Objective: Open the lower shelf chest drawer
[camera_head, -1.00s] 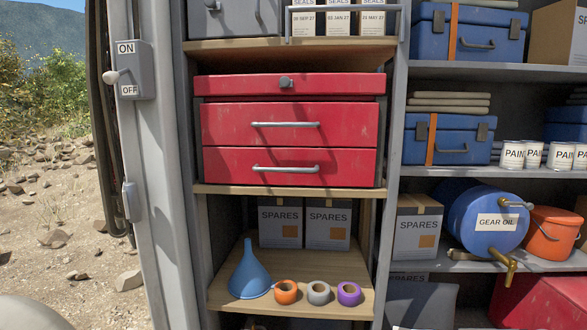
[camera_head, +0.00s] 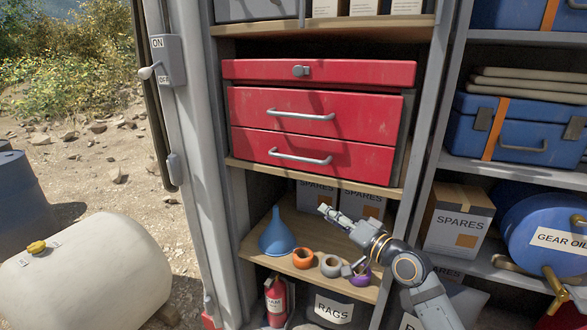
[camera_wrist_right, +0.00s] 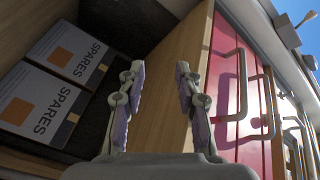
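The red chest (camera_head: 320,72) stands on a wooden shelf in the camera_head view. It has a lid with a latch and two drawers below. The lower drawer (camera_head: 350,158) looks closed, with a grey bar handle (camera_head: 300,157). The upper drawer (camera_head: 365,117) above it also looks closed. My right gripper (camera_head: 328,210) is below the lower drawer, in front of the spares boxes, not touching the handle. In the right wrist view my gripper (camera_wrist_right: 159,80) is open and empty; the lower handle (camera_wrist_right: 241,85) is to its right. My left gripper is not in view.
Below the chest, a shelf holds spares boxes (camera_head: 317,195), a blue funnel (camera_head: 276,236) and tape rolls (camera_head: 303,258). A grey post with a switch (camera_head: 167,60) stands left. The gear oil drum (camera_head: 548,235) and blue toolboxes (camera_head: 515,130) are right.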

